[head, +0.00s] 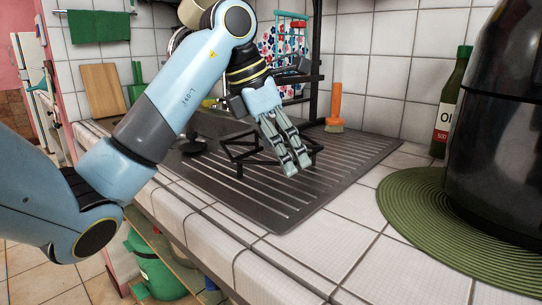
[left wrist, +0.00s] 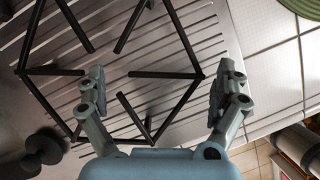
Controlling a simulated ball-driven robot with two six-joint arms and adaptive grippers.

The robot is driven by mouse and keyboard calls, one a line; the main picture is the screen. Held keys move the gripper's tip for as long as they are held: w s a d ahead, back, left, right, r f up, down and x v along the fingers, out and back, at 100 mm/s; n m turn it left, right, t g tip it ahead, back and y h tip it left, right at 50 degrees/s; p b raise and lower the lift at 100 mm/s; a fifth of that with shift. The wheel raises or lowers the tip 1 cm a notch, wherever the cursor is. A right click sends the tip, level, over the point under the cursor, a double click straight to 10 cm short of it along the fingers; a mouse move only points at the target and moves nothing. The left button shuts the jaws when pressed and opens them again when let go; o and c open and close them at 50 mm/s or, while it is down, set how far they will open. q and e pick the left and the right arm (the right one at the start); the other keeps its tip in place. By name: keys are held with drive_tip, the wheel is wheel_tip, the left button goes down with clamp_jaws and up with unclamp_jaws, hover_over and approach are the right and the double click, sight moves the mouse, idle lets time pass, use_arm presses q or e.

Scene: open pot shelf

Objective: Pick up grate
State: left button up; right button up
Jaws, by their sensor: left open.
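The grate (head: 238,158) is a black, thin-barred frame on short legs, standing on the dark ribbed drainboard (head: 280,212). My left gripper (head: 297,165) is over the grate's right part in the head view and hides some of its bars. In the left wrist view the grate's bars (left wrist: 165,75) show beyond and between the spread fingers of my left gripper (left wrist: 162,75). One corner of the grate lies near the right finger there. The fingers are open and do not hold the grate. My right gripper is not in view.
A black pot-like vessel stands on a green round mat (head: 405,215) at the right. A dark bottle (head: 449,105) and an orange brush (head: 335,105) stand near the tiled wall. A black knob-like object (head: 193,145) is left of the grate. The drainboard's front part is clear.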

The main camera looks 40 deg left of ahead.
use_arm(q)
drive_tip(key=shift+w+d+f, duration=0.1)
drive_tip(key=shift+w+f, duration=0.1)
drive_tip(key=shift+f, duration=0.35)
drive_tip(key=shift+r, duration=0.1)
drive_tip(key=c, duration=1.5)
drive_tip(key=shift+o, duration=0.2)
